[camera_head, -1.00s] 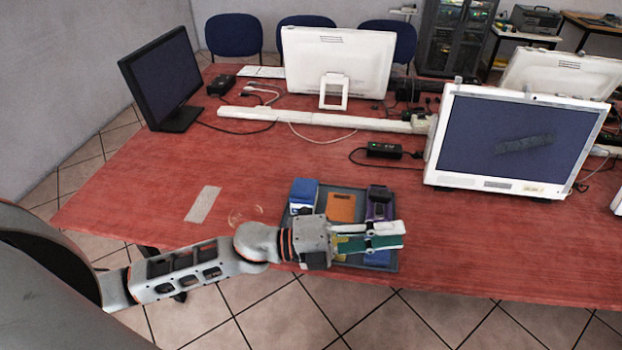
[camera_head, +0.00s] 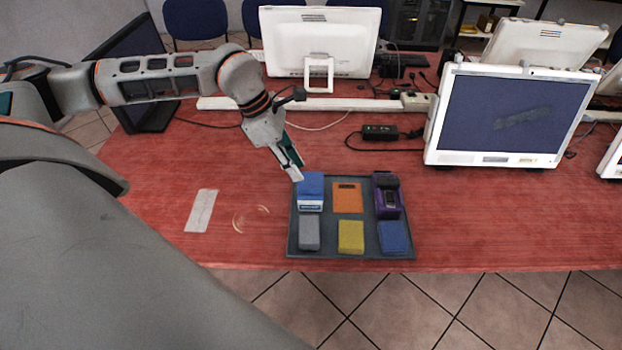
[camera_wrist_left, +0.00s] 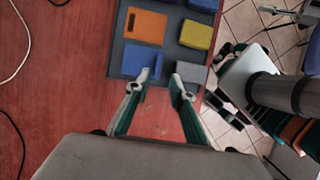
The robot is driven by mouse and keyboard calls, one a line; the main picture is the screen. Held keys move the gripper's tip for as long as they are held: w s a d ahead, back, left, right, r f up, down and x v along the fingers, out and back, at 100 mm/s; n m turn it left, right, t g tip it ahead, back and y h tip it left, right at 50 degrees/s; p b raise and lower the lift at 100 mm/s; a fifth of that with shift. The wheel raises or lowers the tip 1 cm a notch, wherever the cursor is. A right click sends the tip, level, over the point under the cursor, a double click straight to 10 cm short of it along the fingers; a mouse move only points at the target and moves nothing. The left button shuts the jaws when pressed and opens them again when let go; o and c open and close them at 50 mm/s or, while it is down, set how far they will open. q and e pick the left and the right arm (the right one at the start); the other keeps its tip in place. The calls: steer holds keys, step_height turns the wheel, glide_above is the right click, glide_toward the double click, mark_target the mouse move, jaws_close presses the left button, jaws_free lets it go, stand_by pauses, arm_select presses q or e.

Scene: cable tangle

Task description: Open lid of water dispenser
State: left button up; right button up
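A grey tray (camera_head: 289,232) on the red table holds several small items. At its back left is a blue box (camera_head: 311,186) with a white lower front, also in the left wrist view (camera_wrist_left: 141,61). At its back right is a purple item (camera_head: 386,193) with a dark front part. I cannot tell which item, if any, is the water dispenser, and no lid clearly shows. My left gripper (camera_head: 292,170) points down just behind and left of the blue box. In the left wrist view its fingers (camera_wrist_left: 160,80) are apart with nothing between them. My right gripper is not in view.
The tray also holds orange (camera_head: 347,198), grey (camera_head: 309,233), yellow (camera_head: 351,237) and blue (camera_head: 395,237) blocks. A grey strip (camera_head: 201,211) lies left. A white monitor (camera_head: 500,115) stands right, a black adapter (camera_head: 380,132) behind the tray. The table right of the tray is clear.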

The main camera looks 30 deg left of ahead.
mark_target(309, 189)
arm_select(q)
steer(key=x, duration=0.7)
steer(key=shift+w+a+f, duration=0.15)
steer(key=shift+f, duration=0.2)
steer(key=shift+c, duration=0.4)
jaws_close()
